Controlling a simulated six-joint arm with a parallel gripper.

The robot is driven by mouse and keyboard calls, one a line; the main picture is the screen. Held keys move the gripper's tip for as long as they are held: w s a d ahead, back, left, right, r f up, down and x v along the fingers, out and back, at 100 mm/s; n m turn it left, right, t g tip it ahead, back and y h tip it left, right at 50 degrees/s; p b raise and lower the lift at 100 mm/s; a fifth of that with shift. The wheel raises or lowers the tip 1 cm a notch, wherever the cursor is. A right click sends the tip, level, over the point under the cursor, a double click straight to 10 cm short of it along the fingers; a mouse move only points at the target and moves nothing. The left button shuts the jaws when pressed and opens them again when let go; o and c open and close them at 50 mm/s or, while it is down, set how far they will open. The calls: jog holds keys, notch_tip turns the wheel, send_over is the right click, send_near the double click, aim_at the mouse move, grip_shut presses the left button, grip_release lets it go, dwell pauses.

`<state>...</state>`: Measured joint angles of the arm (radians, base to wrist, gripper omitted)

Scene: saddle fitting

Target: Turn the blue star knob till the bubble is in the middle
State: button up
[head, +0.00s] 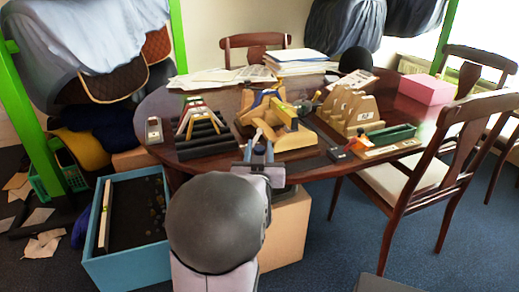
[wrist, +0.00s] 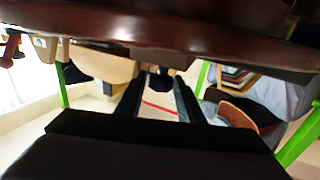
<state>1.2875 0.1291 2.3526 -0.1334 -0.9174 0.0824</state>
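A wooden fixture (head: 292,139) with yellow and blue parts stands near the front edge of the round table, just beyond my gripper. A blue part (head: 264,97) shows on its top, but I cannot tell whether it is the star knob. No bubble can be made out. My gripper (head: 259,148) is in front of the fixture at the table's front edge and overlaps its lower part in the head view. In the wrist view my gripper (wrist: 158,98) has its two dark fingers apart, with nothing seen held between them. The fixture is not recognisable in the wrist view.
The dark round table (head: 222,163) also holds a black stepped rack (head: 203,140), a slotted wooden block (head: 350,108), a green tray (head: 392,134) and papers (head: 222,77). A blue box (head: 125,262) stands on the floor at left. A chair (head: 432,165) stands at right. The table edge (wrist: 170,30) spans the wrist view.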

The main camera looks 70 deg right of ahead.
aim_at(259, 153)
jog(key=shift+a, duration=0.1)
jog(key=v, duration=0.5)
jog(key=shift+f, duration=0.1)
jog(key=shift+s+a+f+b, duration=0.15)
jog(key=shift+a+b, duration=0.15)
jog(key=shift+b, duration=0.95)
jog(key=shift+s+a+b, duration=0.3)
jog(key=shift+a+b, duration=0.35)
jog(key=shift+b, duration=0.45)
jog(key=shift+r, duration=0.25)
